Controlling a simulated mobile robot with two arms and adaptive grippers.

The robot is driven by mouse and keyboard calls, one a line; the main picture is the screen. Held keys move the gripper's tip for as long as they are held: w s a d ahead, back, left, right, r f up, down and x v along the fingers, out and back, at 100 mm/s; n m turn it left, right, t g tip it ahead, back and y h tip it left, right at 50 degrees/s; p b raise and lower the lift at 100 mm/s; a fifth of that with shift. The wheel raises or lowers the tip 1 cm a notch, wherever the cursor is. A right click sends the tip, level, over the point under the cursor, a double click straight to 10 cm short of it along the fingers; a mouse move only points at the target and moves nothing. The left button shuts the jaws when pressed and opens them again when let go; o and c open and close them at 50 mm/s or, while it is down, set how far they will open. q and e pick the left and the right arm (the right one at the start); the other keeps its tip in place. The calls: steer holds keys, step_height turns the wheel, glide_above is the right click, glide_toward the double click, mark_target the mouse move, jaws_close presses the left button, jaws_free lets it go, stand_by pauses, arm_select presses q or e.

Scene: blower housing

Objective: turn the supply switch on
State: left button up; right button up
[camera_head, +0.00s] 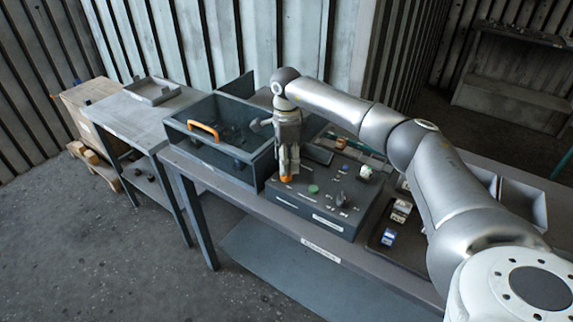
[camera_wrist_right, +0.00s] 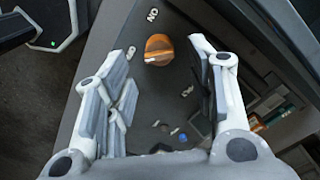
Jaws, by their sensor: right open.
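The supply switch appears to be the orange rotary knob (camera_wrist_right: 158,50) with a pale line across it, on a dark grey control box (camera_head: 315,217). In the head view the orange knob (camera_head: 287,179) shows just below my right gripper (camera_head: 288,168). In the wrist view my right gripper (camera_wrist_right: 160,64) is open, with its fingers on either side of the knob and visible gaps to it. An "ON" label (camera_wrist_right: 152,15) lies beyond the knob and another small label (camera_wrist_right: 131,52) lies to its left. The knob's pale line slants toward the left label. My left gripper is out of view.
The control box also carries a green button (camera_head: 313,189) and a dark knob (camera_head: 341,199). A dark tray (camera_head: 376,246) with small parts lies to the right. The bench front edge is near.

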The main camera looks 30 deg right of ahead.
steer(key=shift+f+p, duration=0.3)
steer(key=shift+f, duration=1.5)
steer(key=shift+a, duration=0.1)
steer(key=c, duration=1.1)
steer(key=shift+o, duration=0.2)
